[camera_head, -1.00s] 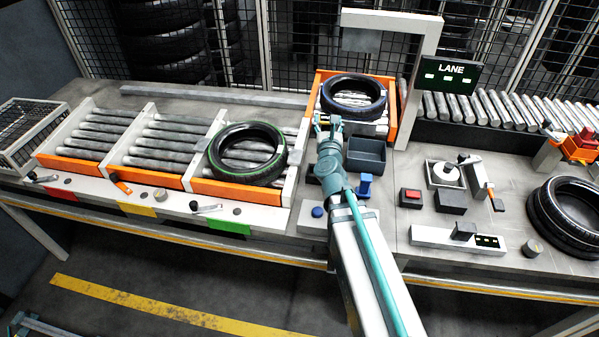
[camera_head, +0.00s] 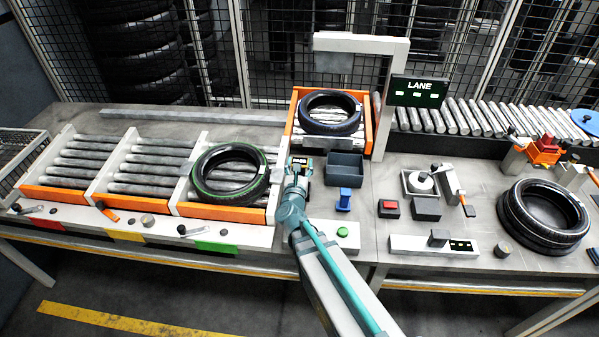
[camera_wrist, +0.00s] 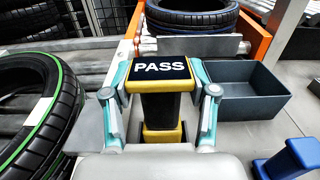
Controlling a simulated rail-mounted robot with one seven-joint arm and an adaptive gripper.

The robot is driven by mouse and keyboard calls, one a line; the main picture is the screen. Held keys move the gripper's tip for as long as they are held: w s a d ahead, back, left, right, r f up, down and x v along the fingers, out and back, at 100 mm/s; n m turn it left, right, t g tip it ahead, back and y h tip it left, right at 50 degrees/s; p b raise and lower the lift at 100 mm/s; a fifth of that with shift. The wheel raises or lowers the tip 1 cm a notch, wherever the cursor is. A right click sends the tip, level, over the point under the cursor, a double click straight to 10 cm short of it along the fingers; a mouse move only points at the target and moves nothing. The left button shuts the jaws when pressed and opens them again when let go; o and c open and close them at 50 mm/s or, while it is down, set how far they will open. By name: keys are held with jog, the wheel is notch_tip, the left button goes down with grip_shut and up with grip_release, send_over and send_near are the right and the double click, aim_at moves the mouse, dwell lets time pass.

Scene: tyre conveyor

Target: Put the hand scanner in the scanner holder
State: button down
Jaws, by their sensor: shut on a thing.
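The hand scanner, a yellow and black device with a screen reading PASS (camera_wrist: 162,72), is between the fingers of my gripper (camera_wrist: 163,100) in the wrist view. My gripper is shut on its sides. In the head view my gripper (camera_head: 297,172) is over the table, between the green-ringed tyre and the dark bin, and the scanner's screen (camera_head: 298,160) shows at its tip. A lower yellow and black part (camera_wrist: 163,134) shows beneath the scanner. I cannot tell whether it belongs to the scanner or to a holder. I cannot clearly make out the scanner holder.
A green-ringed tyre (camera_head: 229,175) lies on the rollers to the left. Another tyre (camera_head: 330,112) lies on the orange-sided station behind. A dark bin (camera_head: 345,167) and a blue fixture (camera_head: 343,200) stand to the right. A green button (camera_head: 342,232) is on the front panel.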

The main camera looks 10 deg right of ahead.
jog(key=shift+f+p, duration=0.4)
jog(key=shift+f, duration=1.2)
jog(key=shift+f+b, duration=0.15)
jog(key=shift+b, duration=0.25)
jog(key=c, duration=0.6)
grip_release()
